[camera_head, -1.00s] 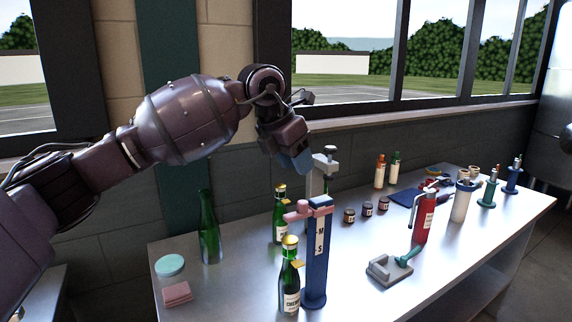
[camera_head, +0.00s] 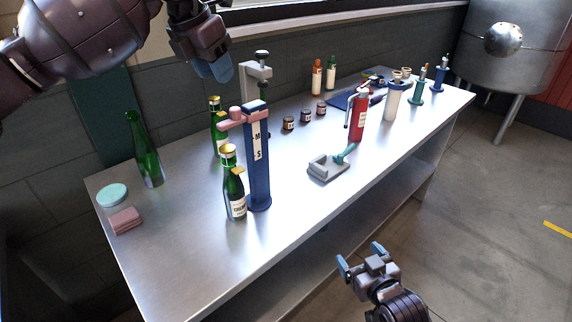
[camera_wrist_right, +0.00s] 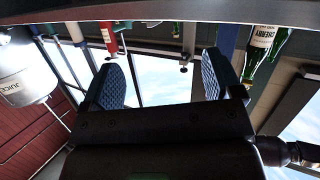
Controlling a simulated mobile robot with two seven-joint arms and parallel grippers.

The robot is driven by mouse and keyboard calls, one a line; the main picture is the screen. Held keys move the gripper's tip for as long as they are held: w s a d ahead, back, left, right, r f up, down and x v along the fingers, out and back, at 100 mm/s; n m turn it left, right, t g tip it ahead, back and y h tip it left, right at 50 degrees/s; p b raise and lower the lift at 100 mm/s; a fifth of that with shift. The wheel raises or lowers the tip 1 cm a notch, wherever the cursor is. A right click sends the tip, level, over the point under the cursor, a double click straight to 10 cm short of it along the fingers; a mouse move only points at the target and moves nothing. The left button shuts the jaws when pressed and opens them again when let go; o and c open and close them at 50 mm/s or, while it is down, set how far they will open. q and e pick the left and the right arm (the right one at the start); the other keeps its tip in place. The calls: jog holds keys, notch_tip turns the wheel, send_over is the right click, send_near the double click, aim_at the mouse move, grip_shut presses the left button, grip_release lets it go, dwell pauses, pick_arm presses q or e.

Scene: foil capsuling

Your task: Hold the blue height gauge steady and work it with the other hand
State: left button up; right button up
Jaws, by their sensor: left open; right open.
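The blue height gauge (camera_head: 257,165) is an upright blue post with a white M/S label and a pink arm (camera_head: 240,118) at its top. It stands on the steel table, close beside a green bottle with a gold cap (camera_head: 234,190). My left gripper (camera_head: 212,72) is open and empty, above and behind the gauge, apart from it; its blue fingers overlap in this view. My right gripper (camera_head: 361,257) is open and empty, in front of the table edge, right of the gauge. Its spread fingers (camera_wrist_right: 160,82) show in the right wrist view, where the blue post (camera_wrist_right: 228,38) is partly hidden.
Another green bottle (camera_head: 217,130) and a grey stand (camera_head: 252,80) are behind the gauge. The table's front (camera_head: 300,235) is clear.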

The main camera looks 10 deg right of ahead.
jog(key=w+a+r+n+t+y, duration=0.1)
jog(key=w+a+r+n+y, duration=0.3)
jog(key=w+a+r, duration=0.65)
jog(key=g+y, duration=0.1)
jog(key=y, duration=0.3)
send_near(261, 149)
jog(key=shift+x, duration=5.8)
jog(key=c, duration=1.3)
